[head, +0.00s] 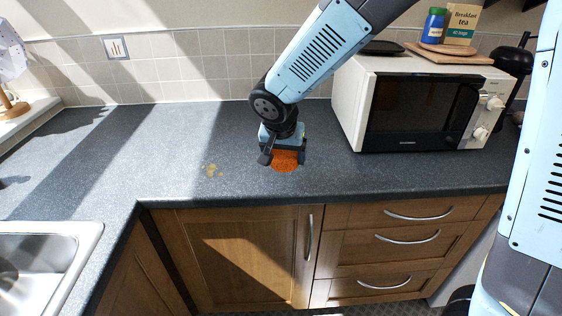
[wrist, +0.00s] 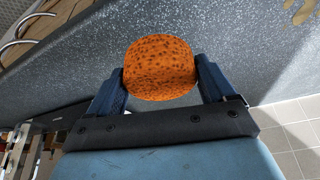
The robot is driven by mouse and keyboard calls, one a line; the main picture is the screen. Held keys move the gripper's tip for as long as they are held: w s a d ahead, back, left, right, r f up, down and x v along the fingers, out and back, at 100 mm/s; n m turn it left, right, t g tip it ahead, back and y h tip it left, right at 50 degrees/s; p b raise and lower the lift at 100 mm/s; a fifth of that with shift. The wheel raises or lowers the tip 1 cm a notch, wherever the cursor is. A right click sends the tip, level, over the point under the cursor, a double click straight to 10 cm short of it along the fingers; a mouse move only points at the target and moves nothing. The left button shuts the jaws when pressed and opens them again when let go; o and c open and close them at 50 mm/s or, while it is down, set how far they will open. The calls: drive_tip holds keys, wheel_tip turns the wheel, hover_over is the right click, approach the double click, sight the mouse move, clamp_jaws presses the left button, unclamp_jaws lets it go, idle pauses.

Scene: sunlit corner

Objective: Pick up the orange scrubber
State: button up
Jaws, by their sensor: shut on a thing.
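The orange scrubber (head: 285,160) is a round, speckled orange piece near the front edge of the dark worktop. It fills the space between the fingers in the wrist view (wrist: 160,68). My gripper (head: 284,156) is shut on it, with one finger against each side, and it also shows in the wrist view (wrist: 160,84). The gripper points down over the worktop. I cannot tell whether the scrubber touches the worktop or is slightly above it.
A white microwave (head: 424,104) stands to the right, with a wooden board (head: 462,55), a tea box (head: 462,24) and a blue jar (head: 433,26) on top. A brownish stain (head: 212,170) marks the worktop left of the gripper. A steel sink (head: 45,265) is at the lower left.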

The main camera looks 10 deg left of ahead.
sight(286, 157)
drive_tip(key=s+r, duration=0.3)
drive_tip(key=shift+d+r, duration=0.1)
drive_tip(key=shift+d, duration=0.3)
drive_tip(key=s+d+r, duration=0.2)
drive_tip(key=s+r, duration=0.1)
drive_tip(key=s, duration=0.4)
drive_tip(key=shift+s+r, duration=0.2)
drive_tip(key=shift+s, duration=0.2)
drive_tip(key=shift+d, duration=0.1)
drive_tip(key=o, duration=0.5)
drive_tip(key=shift+c, duration=0.2)
drive_tip(key=c, duration=0.3)
drive_tip(key=shift+c, duration=0.4)
